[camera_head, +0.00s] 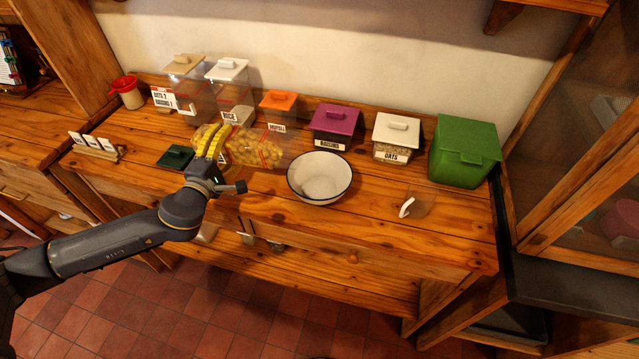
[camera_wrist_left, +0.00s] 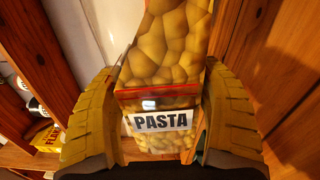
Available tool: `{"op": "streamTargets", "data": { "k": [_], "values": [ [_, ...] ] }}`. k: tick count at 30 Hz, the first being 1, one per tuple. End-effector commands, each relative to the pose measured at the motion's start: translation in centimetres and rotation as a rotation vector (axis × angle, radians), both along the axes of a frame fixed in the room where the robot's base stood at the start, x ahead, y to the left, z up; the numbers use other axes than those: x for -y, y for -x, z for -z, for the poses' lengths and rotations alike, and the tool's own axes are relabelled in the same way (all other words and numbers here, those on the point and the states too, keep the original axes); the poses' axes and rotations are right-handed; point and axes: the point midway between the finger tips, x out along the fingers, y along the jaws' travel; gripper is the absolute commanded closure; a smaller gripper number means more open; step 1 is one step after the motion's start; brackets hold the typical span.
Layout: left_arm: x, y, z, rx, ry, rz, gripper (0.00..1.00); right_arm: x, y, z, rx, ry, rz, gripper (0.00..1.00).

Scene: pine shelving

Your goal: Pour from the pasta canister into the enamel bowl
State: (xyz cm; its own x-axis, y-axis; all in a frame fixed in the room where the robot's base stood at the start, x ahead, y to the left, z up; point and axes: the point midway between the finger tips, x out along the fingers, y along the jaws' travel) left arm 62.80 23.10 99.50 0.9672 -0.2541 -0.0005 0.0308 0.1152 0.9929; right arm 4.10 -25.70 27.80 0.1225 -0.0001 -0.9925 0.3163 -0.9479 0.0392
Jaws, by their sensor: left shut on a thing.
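The pasta canister (camera_head: 252,146) is clear, filled with yellow pasta, and lies tilted on its side above the counter. Its PASTA label (camera_wrist_left: 160,121) faces the camera in the left wrist view. My left gripper (camera_head: 210,143), with yellow fingers, is shut on the canister, one finger on each side. The canister's far end points right, toward the enamel bowl (camera_head: 320,178). The bowl is white with a dark rim and stands upright on the counter; no pasta shows in it. A dark green lid (camera_head: 176,157) lies on the counter left of the gripper. My right gripper is not in view.
Behind stand several lidded canisters, among them rice (camera_head: 229,92), raisins (camera_head: 336,126) and oats (camera_head: 396,138). A green bin (camera_head: 464,152) stands at the right. A clear scoop with a white handle (camera_head: 407,207) lies right of the bowl. The counter front is mostly clear.

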Motion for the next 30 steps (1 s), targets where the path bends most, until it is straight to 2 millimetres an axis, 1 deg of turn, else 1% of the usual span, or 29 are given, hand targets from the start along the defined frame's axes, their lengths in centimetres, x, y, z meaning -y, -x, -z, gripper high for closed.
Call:
{"op": "streamTargets", "data": {
  "k": [11, 22, 30],
  "values": [
    [0.0, 0.0, -0.3, 0.005, -0.005, 0.001, 0.76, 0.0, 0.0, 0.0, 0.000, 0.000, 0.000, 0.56],
    [0.2, 0.0, -1.4, 0.020, -0.058, 0.002, 0.76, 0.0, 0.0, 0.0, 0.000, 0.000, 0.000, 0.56],
    [0.1, 0.0, -1.5, 0.022, -0.068, 0.001, 0.76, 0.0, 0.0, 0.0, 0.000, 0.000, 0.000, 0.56]
  ]
}}
